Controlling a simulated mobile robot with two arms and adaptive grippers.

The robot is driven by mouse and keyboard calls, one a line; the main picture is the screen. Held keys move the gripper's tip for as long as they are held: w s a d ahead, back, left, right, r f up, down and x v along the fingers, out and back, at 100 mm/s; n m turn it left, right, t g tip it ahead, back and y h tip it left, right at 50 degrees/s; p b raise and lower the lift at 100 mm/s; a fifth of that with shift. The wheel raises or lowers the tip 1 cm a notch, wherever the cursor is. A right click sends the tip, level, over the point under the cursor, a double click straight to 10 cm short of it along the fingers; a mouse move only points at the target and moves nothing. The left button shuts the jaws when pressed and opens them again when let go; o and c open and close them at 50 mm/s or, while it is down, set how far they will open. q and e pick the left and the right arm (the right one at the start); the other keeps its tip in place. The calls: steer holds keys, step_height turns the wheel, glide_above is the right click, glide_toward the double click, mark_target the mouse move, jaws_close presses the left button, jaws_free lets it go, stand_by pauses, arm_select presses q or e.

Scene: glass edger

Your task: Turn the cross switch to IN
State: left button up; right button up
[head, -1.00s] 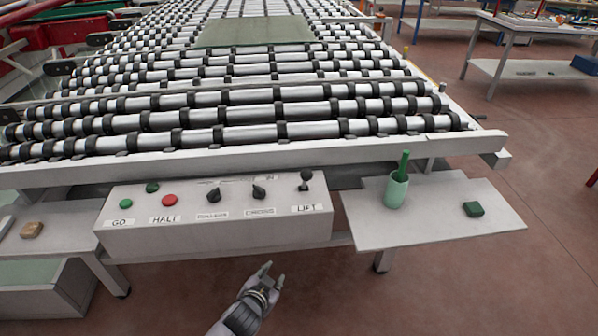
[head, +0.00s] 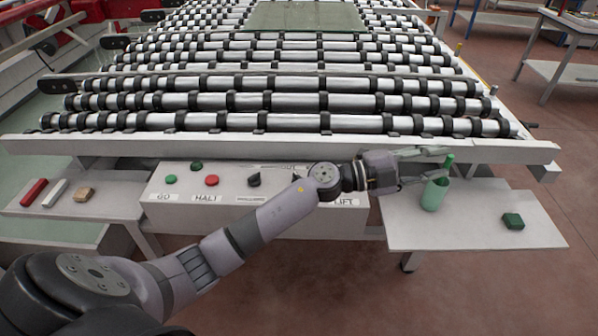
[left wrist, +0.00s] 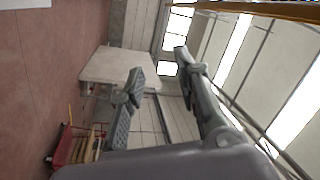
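The control panel (head: 160,215) is a pale box under the roller conveyor. The cross switch is mostly hidden behind my left forearm in the head view; only a small dark part (head: 298,178) shows, so I cannot tell its setting. Another black knob (head: 254,180) shows to its left. The LIFT lever is hidden by my arm. My left gripper (head: 446,165) reaches across and past the panel to the right, above the side shelf and beside the green cup. Its fingers are spread and empty in the left wrist view (left wrist: 160,62). My right gripper is not in view.
A green cup (head: 434,195) with a green stick stands on the right shelf (head: 470,230), close to my left fingers. A dark green block (head: 513,221) lies there too. Green (head: 171,179) and red (head: 212,181) buttons sit at the panel's left. A conveyor rail (head: 280,147) runs above.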

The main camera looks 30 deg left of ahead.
arm_select(q)
step_height(320, 180, down, 3)
steer(key=m+g+y, duration=0.1)
steer(key=m+g, duration=0.3)
steer(key=g, duration=0.2)
steer(key=n+g+y, duration=0.4)
steer(key=g+y, duration=0.2)
steer(key=y, duration=0.9)
glide_toward(298, 176)
step_height(298, 176, down, 9)
steer(key=p, duration=0.3)
steer(key=shift+w+a+r+p, duration=0.1)
steer(key=shift+a+r+p, duration=0.05)
steer(key=shift+p, duration=0.25)
steer(key=shift+c, duration=0.5)
jaws_close()
